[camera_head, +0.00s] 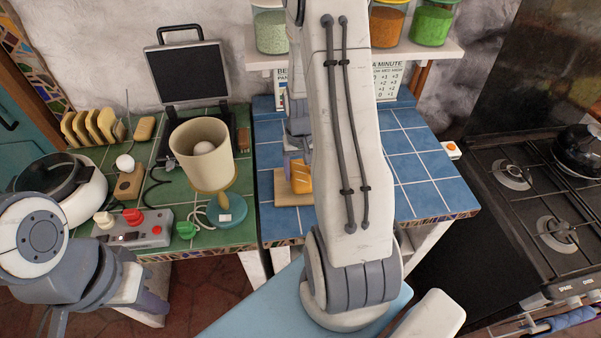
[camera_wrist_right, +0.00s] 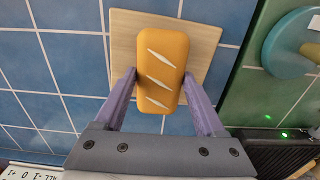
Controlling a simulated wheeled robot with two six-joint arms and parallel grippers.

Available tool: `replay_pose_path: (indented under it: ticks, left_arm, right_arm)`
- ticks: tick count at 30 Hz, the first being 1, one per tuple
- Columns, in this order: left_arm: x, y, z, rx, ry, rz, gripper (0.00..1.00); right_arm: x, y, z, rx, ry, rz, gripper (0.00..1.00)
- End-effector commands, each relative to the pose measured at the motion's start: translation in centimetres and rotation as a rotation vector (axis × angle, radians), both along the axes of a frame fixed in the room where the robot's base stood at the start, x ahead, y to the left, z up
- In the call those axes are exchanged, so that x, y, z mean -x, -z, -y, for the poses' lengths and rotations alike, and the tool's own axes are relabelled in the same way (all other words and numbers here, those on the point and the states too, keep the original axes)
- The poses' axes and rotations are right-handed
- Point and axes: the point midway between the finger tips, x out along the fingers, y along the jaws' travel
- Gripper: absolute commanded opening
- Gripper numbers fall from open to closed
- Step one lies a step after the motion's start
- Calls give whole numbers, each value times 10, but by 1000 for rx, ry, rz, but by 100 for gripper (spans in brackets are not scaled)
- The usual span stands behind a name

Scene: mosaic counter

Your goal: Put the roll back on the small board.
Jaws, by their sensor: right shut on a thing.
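The orange roll (camera_head: 301,182), with pale slashes on top, is over the small wooden board (camera_head: 285,191) on the blue tiles. My right arm hides part of both in the head view. In the right wrist view, my right gripper (camera_wrist_right: 160,82) is shut on the roll (camera_wrist_right: 163,95), one purple finger on each side. The small board (camera_wrist_right: 205,38) lies beneath, with the roll's near end reaching past its edge in this view. I cannot tell whether the roll touches the board. My left gripper (camera_head: 150,303) is low at the left, its fingers unclear.
A control box (camera_head: 136,232) is at the green counter's front. Blue tiles (camera_head: 420,170) right of my arm are clear.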

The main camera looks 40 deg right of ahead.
Motion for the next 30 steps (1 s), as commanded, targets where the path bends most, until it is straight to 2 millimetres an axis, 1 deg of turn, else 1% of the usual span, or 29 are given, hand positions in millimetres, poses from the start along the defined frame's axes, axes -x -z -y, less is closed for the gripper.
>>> replay_pose_path:
  ticks: [1, 4, 12, 16, 17, 18, 19, 26, 28, 30]
  left_arm:
    - [0, -4, 0, 0, 0, 0, 0]
    - [0, -5, 0, 0, 0, 0, 0]
    - [0, -4, 0, 0, 0, 0, 0]
    - [0, -1, 0, 0, 0, 0, 0]
    - [0, -1, 0, 0, 0, 0, 0]
    - [0, -2, 0, 0, 0, 0, 0]
    - [0, -2, 0, 0, 0, 0, 0]
    - [0, -3, 0, 0, 0, 0, 0]
    - [0, -6, 0, 0, 0, 0, 0]
    - [0, -3, 0, 0, 0, 0, 0]
  right_arm:
    - [1, 6, 0, -3, 0, -4, 54]
    - [1, 15, 0, -1, 0, -2, 54]
    - [0, 18, 0, 1, 0, 2, 54]
    - [0, 22, 0, 1, 0, 1, 54]
    - [0, 22, 0, 1, 0, 1, 76]
    - [0, 21, 0, 1, 0, 2, 92]
    - [0, 21, 0, 1, 0, 1, 100]
    - [0, 20, 0, 1, 0, 1, 100]
    - [0, 16, 0, 1, 0, 2, 100]
    - [-1, 11, 0, 2, 0, 3, 100]
